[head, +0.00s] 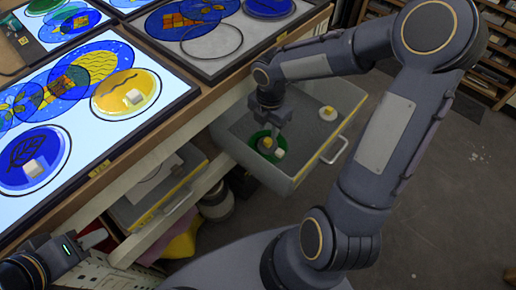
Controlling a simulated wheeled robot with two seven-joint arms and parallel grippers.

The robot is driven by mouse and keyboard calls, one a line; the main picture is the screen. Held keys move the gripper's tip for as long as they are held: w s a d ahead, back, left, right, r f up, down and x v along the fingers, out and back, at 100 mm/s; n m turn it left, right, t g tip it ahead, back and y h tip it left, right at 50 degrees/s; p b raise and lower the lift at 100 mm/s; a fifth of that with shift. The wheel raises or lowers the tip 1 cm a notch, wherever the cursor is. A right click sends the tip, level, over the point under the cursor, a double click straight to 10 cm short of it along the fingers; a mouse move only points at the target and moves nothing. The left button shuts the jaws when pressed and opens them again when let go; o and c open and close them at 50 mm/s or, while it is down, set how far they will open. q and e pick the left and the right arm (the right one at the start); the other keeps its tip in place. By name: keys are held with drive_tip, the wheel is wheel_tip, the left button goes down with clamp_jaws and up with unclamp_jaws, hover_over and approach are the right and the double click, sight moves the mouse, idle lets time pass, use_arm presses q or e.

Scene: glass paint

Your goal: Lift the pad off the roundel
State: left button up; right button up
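In the head view, a green round piece (258,136) lies in the open drawer, partly hidden by my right gripper. A small yellow piece (266,142) and a cream piece (279,154) show at it; I cannot tell which is the pad. My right gripper (272,132) points down right over the green piece; its fingertips are too small to read. On the light table, cream blocks sit on a yellow roundel (119,100) and a blue roundel (24,143). My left gripper (93,240) is at the lower left, apart from these; its finger opening is unclear.
The open grey drawer (228,135) also holds a pale round piece with a yellow block (328,113). A lower drawer (150,205) is partly open. More coloured roundels (193,18) lie on panels at the back. Open floor lies to the right.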

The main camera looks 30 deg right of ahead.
sight(268, 140)
drive_tip(key=f+b, duration=0.1)
drive_tip(key=f, duration=0.2)
drive_tip(key=f+b, duration=0.1)
drive_tip(key=f, duration=0.2)
drive_tip(key=shift+w+d+f, duration=0.15)
drive_tip(key=shift+w+f, duration=0.05)
drive_tip(key=shift+r, duration=0.1)
drive_tip(key=shift+c, duration=0.3)
clamp_jaws()
